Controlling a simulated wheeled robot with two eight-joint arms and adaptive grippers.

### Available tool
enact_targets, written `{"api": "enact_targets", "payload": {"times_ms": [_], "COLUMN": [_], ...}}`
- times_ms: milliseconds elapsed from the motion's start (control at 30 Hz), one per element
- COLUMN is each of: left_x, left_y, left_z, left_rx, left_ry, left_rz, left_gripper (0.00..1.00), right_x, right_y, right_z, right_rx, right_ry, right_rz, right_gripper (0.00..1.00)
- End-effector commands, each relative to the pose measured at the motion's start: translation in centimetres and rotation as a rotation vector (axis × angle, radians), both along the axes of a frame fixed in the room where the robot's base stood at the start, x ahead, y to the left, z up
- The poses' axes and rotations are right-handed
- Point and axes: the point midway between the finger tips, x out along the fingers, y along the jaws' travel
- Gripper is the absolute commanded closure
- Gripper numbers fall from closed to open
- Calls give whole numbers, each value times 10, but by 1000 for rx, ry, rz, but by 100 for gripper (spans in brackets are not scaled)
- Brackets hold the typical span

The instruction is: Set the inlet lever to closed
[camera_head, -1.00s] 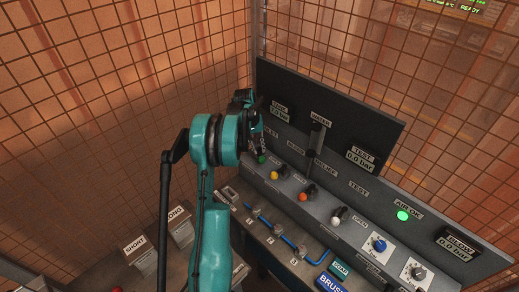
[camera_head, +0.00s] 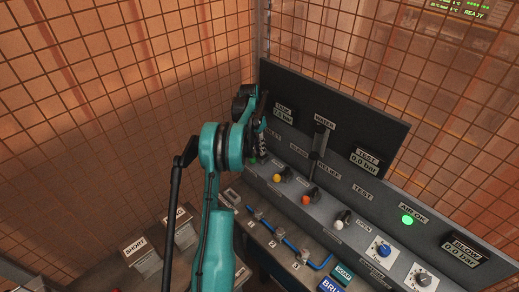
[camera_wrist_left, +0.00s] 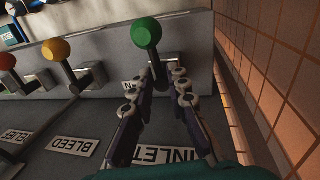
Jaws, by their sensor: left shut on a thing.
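The inlet lever has a green ball knob (camera_wrist_left: 146,33) on a dark stem, in the upper middle of the left wrist view, next to the upside-down INLET label (camera_wrist_left: 166,155). My left gripper (camera_wrist_left: 158,90) is shut on the lever, its fingers on either side of the stem below the knob. In the head view my left gripper (camera_head: 262,140) is at the far left end of the panel, and only a little green of the knob (camera_head: 252,160) shows beside it. My right gripper is out of view.
Yellow (camera_wrist_left: 56,50) and red (camera_wrist_left: 7,61) knobs sit left of the green one in the wrist view. A mesh wall (camera_wrist_left: 270,70) is close on the right. The grey panel (camera_head: 318,190) carries more levers and dials; the bench below holds blue pipework (camera_head: 290,244) and labelled boxes.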

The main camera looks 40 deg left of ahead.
Motion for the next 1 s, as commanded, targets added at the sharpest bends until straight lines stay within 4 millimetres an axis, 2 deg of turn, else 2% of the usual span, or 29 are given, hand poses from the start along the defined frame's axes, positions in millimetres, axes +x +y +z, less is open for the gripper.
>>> {"api": "enact_targets", "payload": {"times_ms": [733, 767, 800, 1000], "left_x": [2, 2, 2, 2], "left_y": [2, 2, 2, 2], "left_z": [2, 2, 2, 1], "left_rx": [3, 3, 4, 2], "left_ry": [-7, -7, -7, -5], "left_rz": [-57, -57, -57, -58], "left_gripper": [100, 82, 71, 70], "right_x": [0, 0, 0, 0], "right_y": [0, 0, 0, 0], "right_z": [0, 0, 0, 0], "right_rx": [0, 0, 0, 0], "right_ry": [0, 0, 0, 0], "right_rz": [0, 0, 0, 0], "right_gripper": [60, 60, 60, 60]}}
